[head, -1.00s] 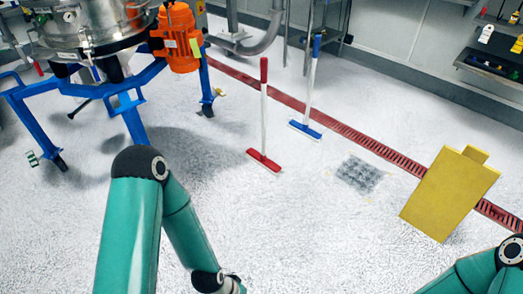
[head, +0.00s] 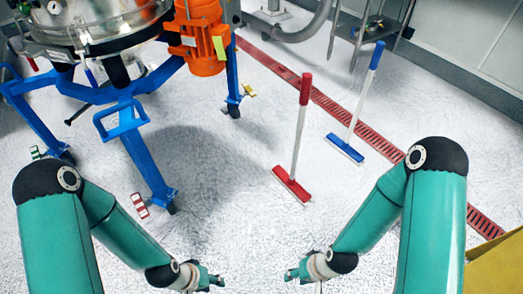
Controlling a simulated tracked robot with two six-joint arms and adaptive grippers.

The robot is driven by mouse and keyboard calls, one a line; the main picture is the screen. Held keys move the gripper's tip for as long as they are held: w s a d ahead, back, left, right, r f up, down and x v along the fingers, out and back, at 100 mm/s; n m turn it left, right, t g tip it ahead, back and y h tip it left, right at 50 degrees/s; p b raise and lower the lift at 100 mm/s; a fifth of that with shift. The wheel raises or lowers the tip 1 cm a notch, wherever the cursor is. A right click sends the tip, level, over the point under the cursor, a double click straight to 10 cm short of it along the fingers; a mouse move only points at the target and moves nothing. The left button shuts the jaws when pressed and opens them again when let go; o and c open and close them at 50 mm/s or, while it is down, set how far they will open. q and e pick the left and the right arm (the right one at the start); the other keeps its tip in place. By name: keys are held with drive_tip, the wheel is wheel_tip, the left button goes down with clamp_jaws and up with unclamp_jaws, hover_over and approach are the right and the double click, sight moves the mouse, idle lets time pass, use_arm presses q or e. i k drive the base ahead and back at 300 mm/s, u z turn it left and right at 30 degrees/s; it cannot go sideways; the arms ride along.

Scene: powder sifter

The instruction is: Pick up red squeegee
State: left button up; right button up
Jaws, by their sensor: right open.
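The red squeegee (head: 298,145) stands upright, leaning slightly, right of the middle of the head view. It has a red grip at the top, a white shaft and a red head on the floor. My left gripper (head: 212,279) is at the bottom of the view, left of the squeegee's head and apart from it. Its jaws are too small to tell. My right gripper (head: 291,273) is open, below the squeegee's head in the picture, not touching it.
A blue squeegee (head: 345,148) stands behind and to the right, near the red floor drain (head: 385,144). A sifter (head: 90,20) with an orange motor (head: 201,42) stands on a blue frame (head: 140,140) at left. A yellow board (head: 497,268) is at the right edge.

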sight(289, 181)
drive_tip(key=u, duration=0.05)
drive_tip(key=i, duration=1.15)
drive_tip(key=z, duration=0.3)
